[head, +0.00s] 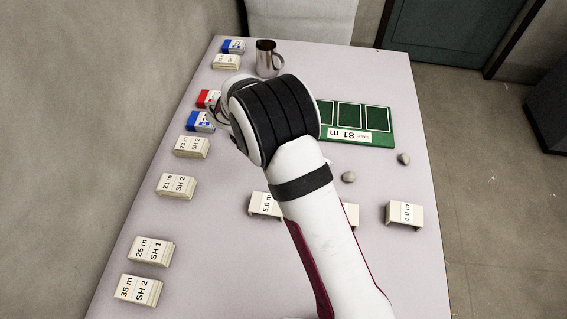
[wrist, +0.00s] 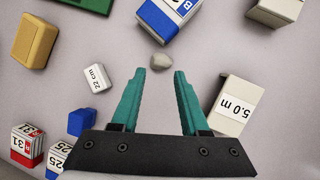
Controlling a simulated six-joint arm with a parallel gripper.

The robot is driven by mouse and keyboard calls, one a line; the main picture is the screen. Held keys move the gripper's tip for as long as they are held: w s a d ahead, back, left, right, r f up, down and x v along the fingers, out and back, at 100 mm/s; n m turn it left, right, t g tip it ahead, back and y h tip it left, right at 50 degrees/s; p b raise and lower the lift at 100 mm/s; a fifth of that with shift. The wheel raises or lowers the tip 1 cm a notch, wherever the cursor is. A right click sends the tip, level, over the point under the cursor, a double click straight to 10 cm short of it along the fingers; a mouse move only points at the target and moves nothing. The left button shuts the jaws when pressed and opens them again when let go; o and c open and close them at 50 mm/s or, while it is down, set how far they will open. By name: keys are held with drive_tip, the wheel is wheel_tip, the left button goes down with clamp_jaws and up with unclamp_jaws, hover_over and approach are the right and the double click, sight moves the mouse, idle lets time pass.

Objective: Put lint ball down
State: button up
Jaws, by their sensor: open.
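A small grey lint ball (wrist: 161,62) lies on the table just beyond my fingertips in the wrist view, close to a blue and white block. My gripper (wrist: 164,73) has two teal fingers spread apart with nothing between them. In the head view my arm hides the gripper. Two small grey lumps show there on the table, one right of my arm (head: 348,177) and one near the right edge (head: 404,158). I cannot tell whether either is the ball in the wrist view.
A green board (head: 375,139) lies right of my arm, and a metal jug (head: 268,58) stands at the back. Labelled card stacks (head: 177,186) line the left side. In the wrist view, a white "5.0 m" block (wrist: 236,105) and a "22 cm" block (wrist: 97,78) flank my fingers.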

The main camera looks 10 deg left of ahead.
drive_tip(key=x, duration=0.4)
drive_tip(key=shift+d+f, duration=0.2)
drive_tip(key=shift+f, duration=0.15)
clamp_jaws()
